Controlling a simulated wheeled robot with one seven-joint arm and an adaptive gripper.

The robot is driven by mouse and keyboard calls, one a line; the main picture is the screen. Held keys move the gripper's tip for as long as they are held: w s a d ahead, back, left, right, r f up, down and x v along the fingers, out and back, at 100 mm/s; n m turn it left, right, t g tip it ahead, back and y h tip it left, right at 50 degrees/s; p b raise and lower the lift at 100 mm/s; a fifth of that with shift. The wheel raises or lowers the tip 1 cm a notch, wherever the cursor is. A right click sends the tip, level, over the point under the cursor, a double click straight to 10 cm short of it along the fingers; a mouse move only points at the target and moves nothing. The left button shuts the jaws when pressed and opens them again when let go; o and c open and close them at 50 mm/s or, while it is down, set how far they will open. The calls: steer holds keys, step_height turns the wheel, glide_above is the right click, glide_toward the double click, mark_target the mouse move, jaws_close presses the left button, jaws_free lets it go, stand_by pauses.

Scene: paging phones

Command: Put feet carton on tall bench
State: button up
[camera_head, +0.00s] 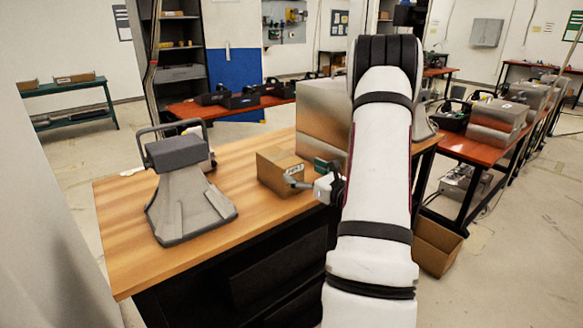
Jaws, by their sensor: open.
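A small brown carton (273,172) with a white label on its right face stands upright on the wooden-topped bench (125,225). The label is too small to read surely, but this looks like the feet carton. My gripper (308,175) is open at the carton's right side, with its fingers close to the labelled face. I cannot tell whether they touch it. My white arm hides part of the bench's right side. Which bench is the tall one is not clear from this view.
A grey pedal-like device (185,190) with a handle stands left on the wooden top. A large metal box (323,115) stands just behind the carton. Red-topped benches (465,147) hold boxes at the right and back. A low green bench (70,88) stands far left.

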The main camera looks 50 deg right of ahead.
steer(key=a+r+n+g+y, duration=0.3)
steer(key=a+n+y, duration=0.25)
steer(key=a, duration=0.65)
steer(key=a+r+n+g+y, duration=0.35)
steer(key=a+n, duration=0.35)
steer(key=a, duration=0.5)
steer(key=a+r+n+g+y, duration=0.2)
steer(key=a+r+n+y, duration=0.3)
steer(key=a, duration=0.7)
steer(key=s+a+f+n+g+h, duration=0.25)
steer(key=s+a+n+g, duration=0.45)
steer(key=s+a+n, duration=0.45)
steer(key=s+d+r+n+t+h, duration=0.2)
steer(key=s+n+h, duration=0.4)
steer(key=n, duration=0.3)
steer(key=shift+d+r+n+t+h, duration=0.35)
steer(key=shift+d+r+h, duration=0.1)
steer(key=shift+d+h, duration=0.5)
